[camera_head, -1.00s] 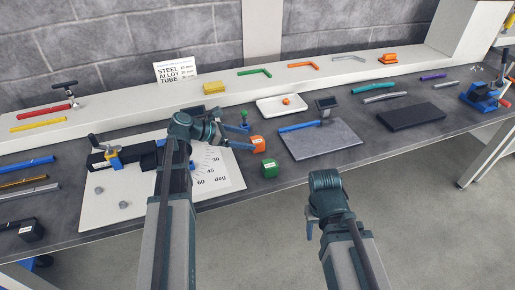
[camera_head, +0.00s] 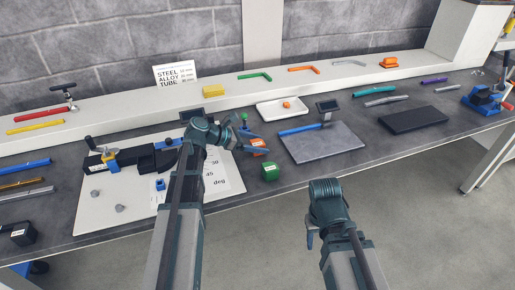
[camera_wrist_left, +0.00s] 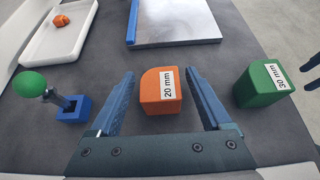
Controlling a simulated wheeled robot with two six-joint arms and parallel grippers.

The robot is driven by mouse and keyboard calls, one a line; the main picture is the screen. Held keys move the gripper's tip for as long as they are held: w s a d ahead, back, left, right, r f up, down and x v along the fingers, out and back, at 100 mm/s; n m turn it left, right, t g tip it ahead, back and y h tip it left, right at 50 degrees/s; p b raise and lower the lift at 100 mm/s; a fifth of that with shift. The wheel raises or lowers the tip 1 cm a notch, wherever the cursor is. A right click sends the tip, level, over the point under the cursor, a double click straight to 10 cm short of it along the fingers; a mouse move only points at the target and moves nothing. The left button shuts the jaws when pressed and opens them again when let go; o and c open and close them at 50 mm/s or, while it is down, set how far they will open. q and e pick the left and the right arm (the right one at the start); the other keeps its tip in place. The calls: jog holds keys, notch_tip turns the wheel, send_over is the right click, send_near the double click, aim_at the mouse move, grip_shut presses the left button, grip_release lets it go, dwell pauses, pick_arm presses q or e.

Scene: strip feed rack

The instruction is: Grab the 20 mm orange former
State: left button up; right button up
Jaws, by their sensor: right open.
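The orange former (camera_wrist_left: 158,96), a block with a rounded corner and a "20 mm" label, sits on the dark bench. In the left wrist view it stands between the two open fingers of my left gripper (camera_wrist_left: 157,100), with gaps on both sides. In the head view the orange former (camera_head: 258,142) is partly hidden by that gripper (camera_head: 252,143). My right gripper (camera_head: 310,232) is open and hangs low in front of the bench, away from the former.
A green "30 mm" former (camera_wrist_left: 262,84) stands right of the left gripper. A blue socket with a green-knobbed pin (camera_wrist_left: 72,108) stands on its left. A white tray (camera_wrist_left: 75,35) and a grey plate (camera_wrist_left: 178,22) lie beyond. A bending board (camera_head: 95,215) lies left.

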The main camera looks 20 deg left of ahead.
aim_at(258, 142)
pick_arm(q)
grip_shut()
jog(key=shift+r, duration=0.1)
dwell(0.3)
notch_tip(258, 142, up, 10)
jog(key=p, duration=1)
